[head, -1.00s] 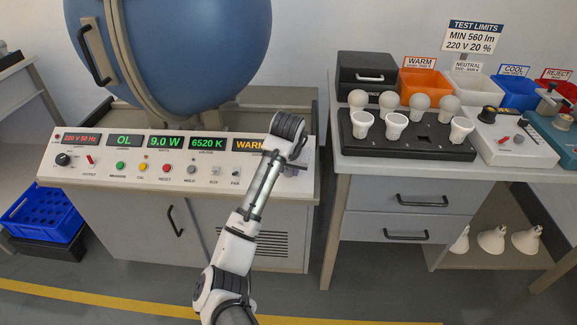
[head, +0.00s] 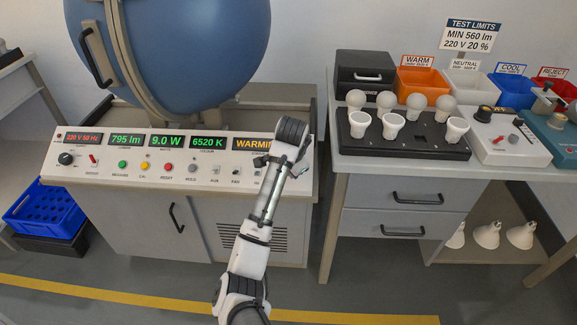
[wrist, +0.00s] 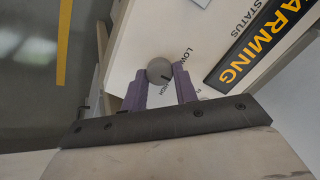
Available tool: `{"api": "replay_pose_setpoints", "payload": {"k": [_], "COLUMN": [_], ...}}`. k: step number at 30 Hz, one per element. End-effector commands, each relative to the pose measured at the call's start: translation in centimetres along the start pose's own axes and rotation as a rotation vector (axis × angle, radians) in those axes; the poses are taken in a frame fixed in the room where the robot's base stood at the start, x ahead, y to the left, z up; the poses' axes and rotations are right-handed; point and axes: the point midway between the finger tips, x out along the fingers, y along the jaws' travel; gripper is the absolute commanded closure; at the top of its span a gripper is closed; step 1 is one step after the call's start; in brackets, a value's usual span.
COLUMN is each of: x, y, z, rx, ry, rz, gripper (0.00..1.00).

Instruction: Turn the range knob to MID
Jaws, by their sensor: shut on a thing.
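The range knob (wrist: 158,69) is a small round grey knob with a dark pointer line, on the white panel in the wrist view. "LOW" is printed beside it, with another label, probably "HIGH", below it. The pointer slants toward the lower right; I cannot tell which setting it marks. My gripper (wrist: 160,78) has its two purple fingers on either side of the knob and is shut on it. In the head view my wrist hides the knob at the right end of the white panel (head: 110,172).
Above the panel's knobs, displays read 795 lm (head: 126,141), 9.0 W, 6520 K and WARMING. Switches and coloured buttons (head: 168,168) lie left of my gripper. A blue sphere (head: 190,45) stands behind. A bench with a black bulb tray (head: 352,148) is at right.

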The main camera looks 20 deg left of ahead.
Motion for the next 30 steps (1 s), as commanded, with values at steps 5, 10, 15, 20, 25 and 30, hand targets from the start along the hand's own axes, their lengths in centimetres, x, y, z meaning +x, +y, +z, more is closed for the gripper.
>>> {"api": "replay_pose_setpoints", "payload": {"k": [5, 10, 15, 20, 25, 30], "x": [0.0, 0.02, 0.01, 0.01, 0.01, -0.21], "y": [0.05, 0.05, 0.05, 0.04, 0.03, 0.01], "z": [0.0, 0.0, -0.01, -0.01, -0.01, -0.03], "rx": [0.021, 0.023, 0.023, 0.022, 0.022, 0.022], "ry": [0.0, 0.0, 0.0, 0.0, 0.0, 0.001], "rz": [-0.001, -0.001, -0.001, -0.001, -0.001, -0.002], "gripper": [0.94, 0.94, 0.94, 0.53, 0.5, 0.5]}}
